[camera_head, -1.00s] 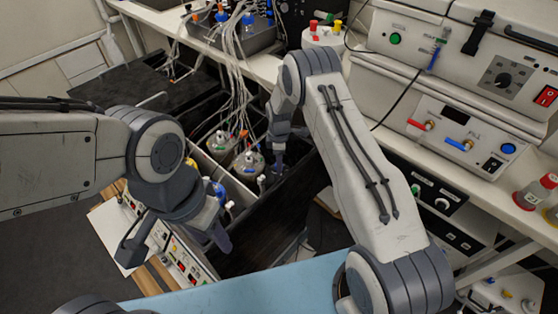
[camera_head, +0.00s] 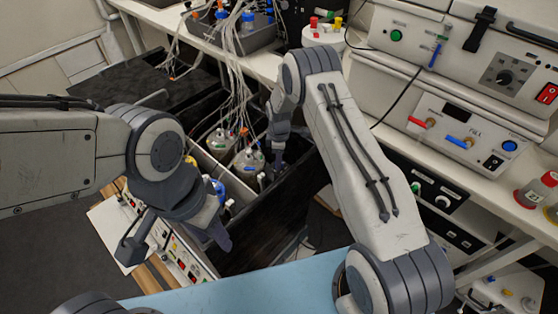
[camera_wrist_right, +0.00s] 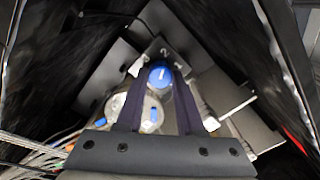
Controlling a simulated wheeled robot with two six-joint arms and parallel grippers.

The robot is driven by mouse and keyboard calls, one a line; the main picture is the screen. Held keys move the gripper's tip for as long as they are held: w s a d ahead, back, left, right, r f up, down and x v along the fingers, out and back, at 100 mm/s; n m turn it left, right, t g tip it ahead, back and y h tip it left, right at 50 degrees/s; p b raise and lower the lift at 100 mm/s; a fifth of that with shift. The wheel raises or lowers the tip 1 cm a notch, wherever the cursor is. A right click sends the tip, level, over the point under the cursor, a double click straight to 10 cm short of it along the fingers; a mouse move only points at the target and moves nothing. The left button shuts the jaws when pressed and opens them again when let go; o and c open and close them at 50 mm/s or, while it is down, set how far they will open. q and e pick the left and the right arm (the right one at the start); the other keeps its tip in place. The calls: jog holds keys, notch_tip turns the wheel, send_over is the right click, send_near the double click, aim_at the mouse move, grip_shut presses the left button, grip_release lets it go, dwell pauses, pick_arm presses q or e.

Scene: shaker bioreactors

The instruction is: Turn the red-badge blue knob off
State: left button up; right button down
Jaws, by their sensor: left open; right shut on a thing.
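The blue knob (camera_wrist_right: 160,76) has a white mark on its face and shows between the fingers in the right wrist view. My right gripper (camera_wrist_right: 160,82) is shut on this knob, its two dark fingers on either side. In the head view my right gripper (camera_head: 278,160) reaches down into the dark bay beside the vessels, and the knob is hidden there. I cannot make out a red badge. My left gripper (camera_head: 178,242) is open and empty, at the lower left, over a panel with small coloured buttons (camera_head: 185,262).
Clear vessels (camera_head: 248,160) with tubes stand close left of my right gripper. Dark bay walls (camera_head: 255,232) surround it. A bench with white instruments (camera_head: 465,125) is at the right. A light blue surface (camera_head: 260,290) lies in front.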

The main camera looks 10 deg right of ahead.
jog(key=m+b, duration=0.2)
jog(key=m, duration=0.3)
jog(key=m+b, duration=0.2)
jog(key=m, duration=0.4)
jog(key=m+b, duration=0.1)
jog(key=m, duration=0.5)
jog(key=shift+m, duration=0.3)
jog(key=m+b, duration=0.1)
jog(key=m, duration=0.4)
jog(key=shift+m, duration=0.4)
jog(key=c, duration=0.5)
grip_release()
jog(key=shift+c, duration=0.2)
jog(key=shift+r, duration=0.15)
notch_tip(320, 180, up, 10)
jog(key=b, duration=0.1)
jog(key=shift+r, duration=0.15)
